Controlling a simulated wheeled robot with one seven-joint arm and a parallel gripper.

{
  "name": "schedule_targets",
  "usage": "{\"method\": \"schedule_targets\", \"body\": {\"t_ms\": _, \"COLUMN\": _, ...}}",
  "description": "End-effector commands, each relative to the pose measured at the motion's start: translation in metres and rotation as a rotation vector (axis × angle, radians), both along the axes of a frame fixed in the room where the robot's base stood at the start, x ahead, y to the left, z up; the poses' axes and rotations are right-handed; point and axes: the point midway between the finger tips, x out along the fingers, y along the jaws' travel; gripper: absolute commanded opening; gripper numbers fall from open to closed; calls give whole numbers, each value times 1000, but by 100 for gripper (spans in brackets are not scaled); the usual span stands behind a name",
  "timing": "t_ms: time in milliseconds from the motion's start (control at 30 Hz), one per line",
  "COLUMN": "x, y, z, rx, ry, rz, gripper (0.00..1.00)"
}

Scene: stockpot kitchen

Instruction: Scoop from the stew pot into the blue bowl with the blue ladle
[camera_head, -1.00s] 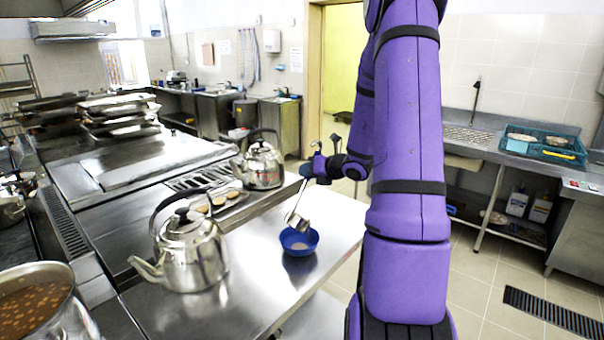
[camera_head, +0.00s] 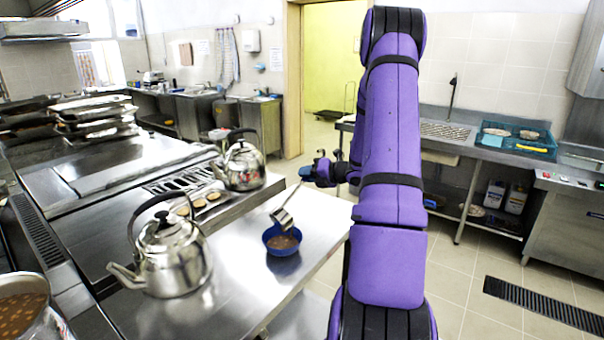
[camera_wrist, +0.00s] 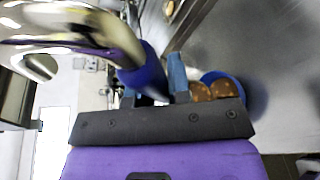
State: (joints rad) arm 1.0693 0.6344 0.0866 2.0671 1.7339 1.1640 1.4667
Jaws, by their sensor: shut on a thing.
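The stew pot (camera_head: 42,322), a steel pot of brown stew, is cut off at the lower left of the head view. The blue bowl (camera_head: 271,247) stands on the steel counter with brown stew in it; it also shows in the wrist view (camera_wrist: 240,88). My gripper (camera_head: 308,174) is shut on the ladle's blue grip (camera_wrist: 148,72). The ladle's steel cup (camera_head: 283,216) hangs tilted just above the bowl. Whether any stew is left in the cup cannot be seen. The ladle's steel part fills the upper left of the wrist view.
A large kettle (camera_head: 172,262) stands left of the bowl, with a second kettle (camera_head: 243,166) behind. A tray with round brown pieces (camera_head: 200,203) lies between them. The counter (camera_head: 232,288) is clear in front of the bowl. A blue crate (camera_head: 540,143) stands at the right.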

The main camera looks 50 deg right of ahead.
Motion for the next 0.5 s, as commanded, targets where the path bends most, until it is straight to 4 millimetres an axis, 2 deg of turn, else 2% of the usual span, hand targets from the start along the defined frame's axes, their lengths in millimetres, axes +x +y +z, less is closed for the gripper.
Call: {"method": "schedule_targets", "body": {"t_ms": 500, "x": -5, "y": -33, "z": -29, "rx": 241, "ry": -34, "rz": -2, "gripper": 0}}
